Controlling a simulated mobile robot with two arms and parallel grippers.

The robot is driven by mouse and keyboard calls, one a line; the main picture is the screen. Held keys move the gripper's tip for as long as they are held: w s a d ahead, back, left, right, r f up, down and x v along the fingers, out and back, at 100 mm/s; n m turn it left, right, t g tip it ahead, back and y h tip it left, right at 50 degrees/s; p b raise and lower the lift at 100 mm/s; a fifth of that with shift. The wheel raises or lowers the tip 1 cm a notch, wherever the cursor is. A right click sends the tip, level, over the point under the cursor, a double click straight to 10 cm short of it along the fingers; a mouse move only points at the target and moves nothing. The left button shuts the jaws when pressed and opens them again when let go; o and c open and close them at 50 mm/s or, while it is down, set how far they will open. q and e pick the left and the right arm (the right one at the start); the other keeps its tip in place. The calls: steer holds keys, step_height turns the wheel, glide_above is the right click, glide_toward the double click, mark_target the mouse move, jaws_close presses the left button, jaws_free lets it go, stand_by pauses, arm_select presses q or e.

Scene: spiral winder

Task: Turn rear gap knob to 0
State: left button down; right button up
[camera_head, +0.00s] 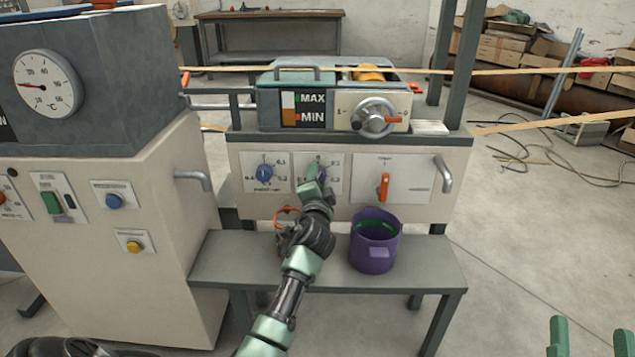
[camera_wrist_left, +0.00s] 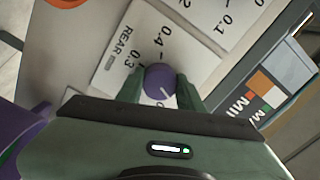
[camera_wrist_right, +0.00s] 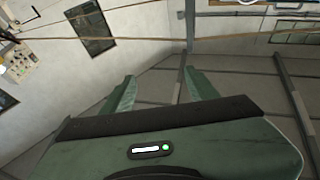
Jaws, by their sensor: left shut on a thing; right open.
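The rear gap knob is a round purple-blue knob (camera_wrist_left: 160,80) on a white plate (camera_wrist_left: 112,62) marked REAR, with 0.3 and 0.4 printed beside it. Its white pointer line points down and right in the left wrist view, near a partly hidden label. My left gripper (camera_wrist_left: 160,92) is shut on the knob, one green finger on each side. In the head view my left gripper (camera_head: 315,182) reaches the middle plate and largely covers the knob. My right gripper (camera_head: 592,338) is open and empty at the lower right; it also shows in the right wrist view (camera_wrist_right: 158,88).
A similar blue knob (camera_head: 264,172) sits on the plate to the left, and a red-orange switch (camera_head: 384,187) to the right. A grey handle (camera_head: 443,174) protrudes at right.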

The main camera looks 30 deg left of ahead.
arm_select(q)
steer(key=shift+f+n+b, duration=0.15)
steer(key=shift+n+b, duration=0.2)
steer(key=shift+n, duration=1.75)
arm_select(e)
steer(key=shift+s+r+t+y, duration=0.1)
steer(key=shift+s+r+t, duration=0.35)
steer(key=shift+r, duration=0.15)
steer(key=shift+s+r+t+y, duration=0.1)
steer(key=shift+s+r+t, duration=0.25)
steer(key=shift+r, duration=0.3)
steer(key=shift+s+r+t+y, duration=0.1)
steer(key=shift+s+r+t, duration=0.25)
steer(key=shift+r+t, duration=0.2)
steer(key=shift+r, duration=0.15)
arm_select(q)
steer(key=c, duration=0.9)
jaws_free()
